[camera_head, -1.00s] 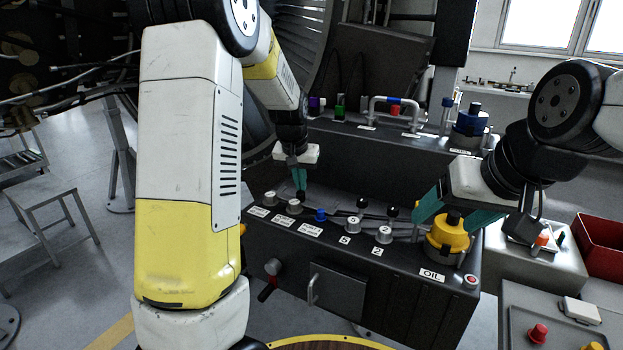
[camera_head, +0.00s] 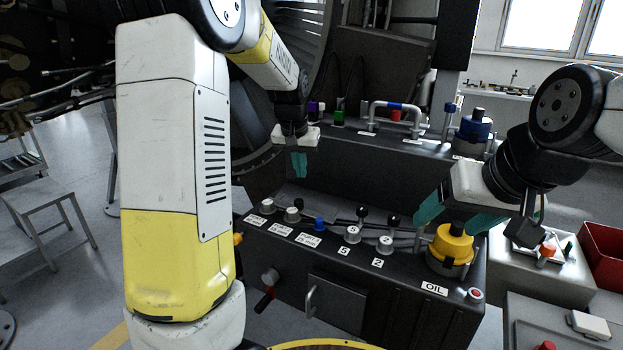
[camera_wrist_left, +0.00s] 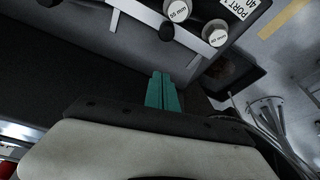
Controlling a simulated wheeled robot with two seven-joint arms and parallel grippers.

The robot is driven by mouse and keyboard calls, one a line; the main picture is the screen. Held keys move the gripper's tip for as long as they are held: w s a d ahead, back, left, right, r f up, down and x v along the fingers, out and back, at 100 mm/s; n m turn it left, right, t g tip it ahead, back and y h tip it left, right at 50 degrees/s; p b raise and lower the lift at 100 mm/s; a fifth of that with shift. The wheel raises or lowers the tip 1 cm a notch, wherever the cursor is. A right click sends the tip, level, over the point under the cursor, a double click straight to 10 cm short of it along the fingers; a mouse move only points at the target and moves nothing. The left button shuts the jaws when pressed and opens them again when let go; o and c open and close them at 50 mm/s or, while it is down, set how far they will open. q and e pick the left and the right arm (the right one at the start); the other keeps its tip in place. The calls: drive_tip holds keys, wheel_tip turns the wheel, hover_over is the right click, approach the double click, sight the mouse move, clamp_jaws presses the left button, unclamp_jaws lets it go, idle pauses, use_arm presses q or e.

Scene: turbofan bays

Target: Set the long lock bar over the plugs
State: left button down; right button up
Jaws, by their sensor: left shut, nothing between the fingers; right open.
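A row of plugs runs along the front console, with pale plugs (camera_head: 352,234) and one blue plug (camera_head: 319,224). In the left wrist view, two pale plugs, marked 55 mm (camera_wrist_left: 178,10) and 50 mm (camera_wrist_left: 215,33), stand beside a long pale metal bar (camera_wrist_left: 143,13) with a dark knob (camera_wrist_left: 167,31). The bar appears to be the lock bar; its exact seating is unclear. My left gripper (camera_head: 299,165) is shut and empty, raised above the console behind the row; its teal fingers show together in the wrist view (camera_wrist_left: 162,90). My right gripper (camera_head: 452,212) is open at the yellow OIL cap (camera_head: 452,243).
The rear shelf carries a grey handle pipe (camera_head: 397,105) and a blue cap (camera_head: 474,128). A red bin (camera_head: 605,255) stands at the right. Open air surrounds my left gripper above the console.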

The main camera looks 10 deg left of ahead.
use_arm(q)
drive_tip(key=v, duration=0.4)
drive_tip(key=shift+r, duration=0.15)
drive_tip(key=s+r+t+h, duration=0.1)
drive_tip(key=s, duration=1.3)
drive_tip(key=s+d+r+t, duration=0.1)
drive_tip(key=s+r, duration=0.1)
drive_tip(key=s, duration=1.2)
drive_tip(key=shift+r+h, duration=0.25)
drive_tip(key=shift+h, duration=0.15)
drive_tip(key=shift+d, duration=0.1)
